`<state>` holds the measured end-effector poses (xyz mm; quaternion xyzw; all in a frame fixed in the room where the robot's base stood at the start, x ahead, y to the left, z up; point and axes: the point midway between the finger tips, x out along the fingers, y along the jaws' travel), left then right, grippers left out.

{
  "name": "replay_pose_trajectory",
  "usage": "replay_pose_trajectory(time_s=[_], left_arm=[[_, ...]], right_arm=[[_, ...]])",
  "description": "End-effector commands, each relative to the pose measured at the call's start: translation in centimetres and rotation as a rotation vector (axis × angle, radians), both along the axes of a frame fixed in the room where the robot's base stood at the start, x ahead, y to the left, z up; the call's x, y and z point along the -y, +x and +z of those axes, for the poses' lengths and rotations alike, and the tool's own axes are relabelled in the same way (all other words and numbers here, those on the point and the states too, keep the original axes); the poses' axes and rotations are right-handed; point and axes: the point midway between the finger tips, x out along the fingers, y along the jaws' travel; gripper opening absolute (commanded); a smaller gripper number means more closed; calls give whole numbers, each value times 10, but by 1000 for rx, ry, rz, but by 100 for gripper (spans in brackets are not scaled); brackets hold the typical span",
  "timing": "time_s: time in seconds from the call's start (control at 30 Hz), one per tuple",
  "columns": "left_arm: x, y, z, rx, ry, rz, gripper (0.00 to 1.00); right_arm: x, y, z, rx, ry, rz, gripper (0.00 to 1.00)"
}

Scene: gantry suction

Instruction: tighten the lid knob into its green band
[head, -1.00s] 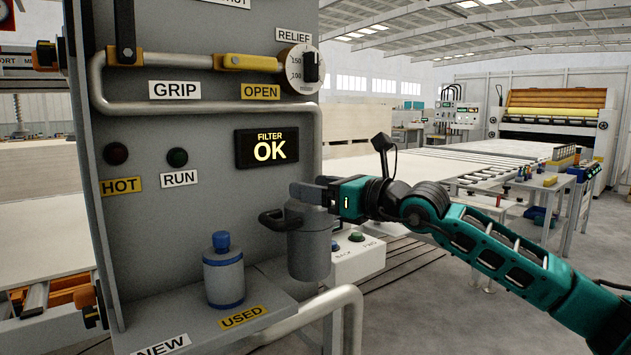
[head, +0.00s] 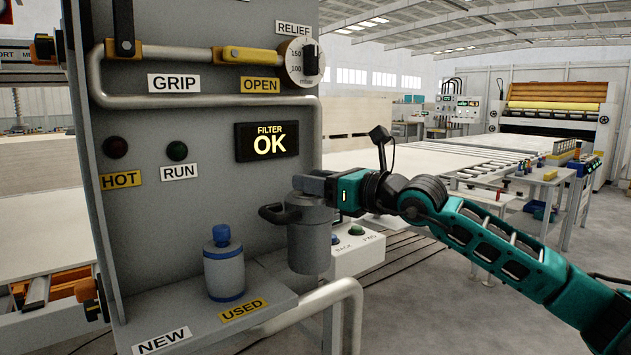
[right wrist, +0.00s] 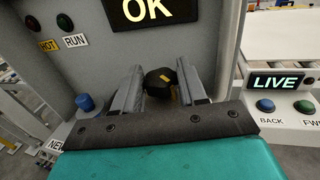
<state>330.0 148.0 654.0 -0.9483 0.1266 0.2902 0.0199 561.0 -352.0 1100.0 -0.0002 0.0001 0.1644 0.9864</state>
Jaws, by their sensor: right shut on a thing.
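A grey filter canister (head: 309,247) hangs on the front of the grey panel, with a dark handle at its upper left. My right gripper (head: 312,186) is at the top of the canister. In the right wrist view the black lid knob (right wrist: 160,82), with a yellow mark on it, sits between the fingers of my right gripper (right wrist: 162,85). The gripper is shut on the knob. The head view hides the knob behind the fingers. I cannot make out a green band in either view. My left gripper is not in view.
A grey bottle with a blue cap (head: 223,265) stands on the shelf left of the canister. A bent pipe rail (head: 335,292) runs below it. A control box (head: 357,252) with BACK and FWD buttons is behind on the right. The display (head: 267,141) reads FILTER OK.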

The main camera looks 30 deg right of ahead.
Motion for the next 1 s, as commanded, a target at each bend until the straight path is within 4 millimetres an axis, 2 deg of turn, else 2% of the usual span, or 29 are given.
replay_pose_trajectory(time_s=[0.17,0.5,0.93,0.97,1.0], left_arm=[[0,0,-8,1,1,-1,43],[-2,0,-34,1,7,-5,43],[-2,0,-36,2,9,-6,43],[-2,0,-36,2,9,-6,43],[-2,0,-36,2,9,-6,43]], right_arm=[[-4,0,-4,0,-2,-15,11],[-6,0,-3,3,0,-155,11],[-4,0,-1,-2,2,-193,11],[-4,0,-1,-2,2,-193,43],[-4,0,-1,-2,2,-193,46]])
